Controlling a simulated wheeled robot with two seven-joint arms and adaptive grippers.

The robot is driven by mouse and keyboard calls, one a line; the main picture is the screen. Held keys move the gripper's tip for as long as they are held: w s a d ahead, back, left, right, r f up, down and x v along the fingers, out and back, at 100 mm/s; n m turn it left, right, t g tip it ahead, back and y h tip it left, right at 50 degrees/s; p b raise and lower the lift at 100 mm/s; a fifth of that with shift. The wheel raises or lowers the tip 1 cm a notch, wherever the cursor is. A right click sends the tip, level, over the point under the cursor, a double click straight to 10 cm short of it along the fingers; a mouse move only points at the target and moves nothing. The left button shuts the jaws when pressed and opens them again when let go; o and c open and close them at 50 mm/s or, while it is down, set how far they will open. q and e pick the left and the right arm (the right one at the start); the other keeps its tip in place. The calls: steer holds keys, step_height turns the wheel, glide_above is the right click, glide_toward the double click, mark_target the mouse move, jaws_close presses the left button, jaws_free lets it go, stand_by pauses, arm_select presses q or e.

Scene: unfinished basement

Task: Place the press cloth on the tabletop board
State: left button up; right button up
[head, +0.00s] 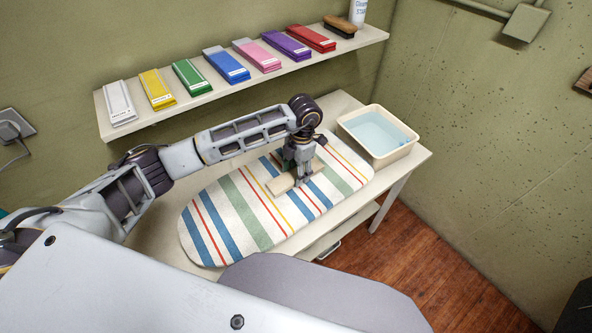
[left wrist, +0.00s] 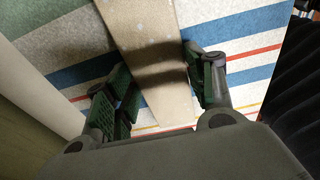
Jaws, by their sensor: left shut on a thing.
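The press cloth (head: 281,186) is a folded tan strip, seen over the striped tabletop board (head: 213,221). My left gripper (head: 303,181) points down over the right half of the board and is shut on the cloth, hiding part of it. In the left wrist view the cloth (left wrist: 157,45) runs between the two fingers of my left gripper (left wrist: 163,88), with the board's stripes (left wrist: 245,48) behind it. The cloth is at or just above the board; I cannot tell if it touches. My right gripper is not in view.
A white table (head: 415,157) carries the board and a cream basin of water (head: 378,136) at right. A wall shelf (head: 215,92) behind holds several coloured folded packs, a brush (head: 340,26) and a bottle (head: 358,12). The board's left half is clear.

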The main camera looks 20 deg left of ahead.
arm_select(q)
steer(key=shift+f, duration=0.15)
steer(key=o, duration=0.9)
steer(key=shift+o, duration=0.3)
steer(key=shift+r, duration=0.2)
